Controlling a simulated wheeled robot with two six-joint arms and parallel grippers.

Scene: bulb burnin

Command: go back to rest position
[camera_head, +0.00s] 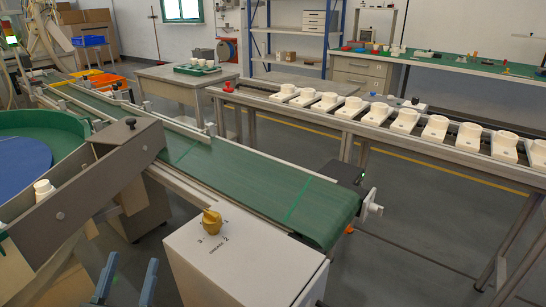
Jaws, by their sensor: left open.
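My left gripper (127,275) shows at the bottom edge, left of centre, as two blue fingers standing apart. It is open with nothing between the fingers. It is left of and lower in the picture than the light grey box (255,268), and apart from it. The box has a golden knob (211,221) on top with printed numbers around it. My right gripper is not in view.
A green conveyor belt (240,175) runs behind the box. A grey sloping chute (90,175) and a round blue-and-green table (30,165) are at left. A rail (330,120) at right carries several white sockets (437,127).

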